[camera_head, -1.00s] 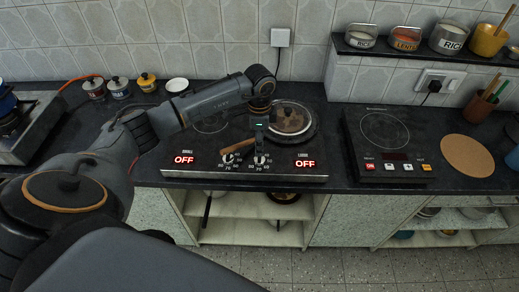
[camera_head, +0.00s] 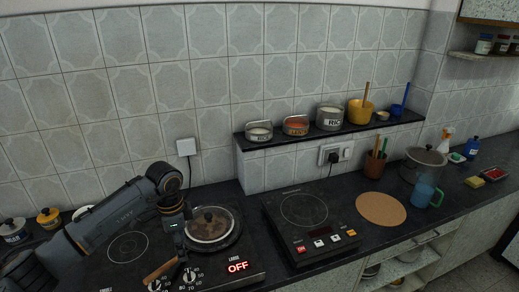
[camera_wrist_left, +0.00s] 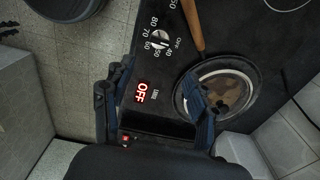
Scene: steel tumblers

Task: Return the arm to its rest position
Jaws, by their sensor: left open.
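My left arm (camera_head: 112,217) comes in from the left and reaches over the double cooktop. A pan with a clear lid (camera_head: 210,226) sits on the large burner, and brown food shows through the glass. The pan also shows in the left wrist view (camera_wrist_left: 244,112), partly hidden behind one finger. Its wooden handle (camera_head: 161,270) points toward the front left. My right gripper is not in view.
The large burner's display (camera_head: 238,267) reads OFF. A black induction plate (camera_head: 283,237) stands to the right, bare. Beyond it are a cork mat (camera_head: 381,209), a blue mug (camera_head: 424,194) and a large pot (camera_head: 409,172). A shelf (camera_head: 290,143) with canisters hangs behind.

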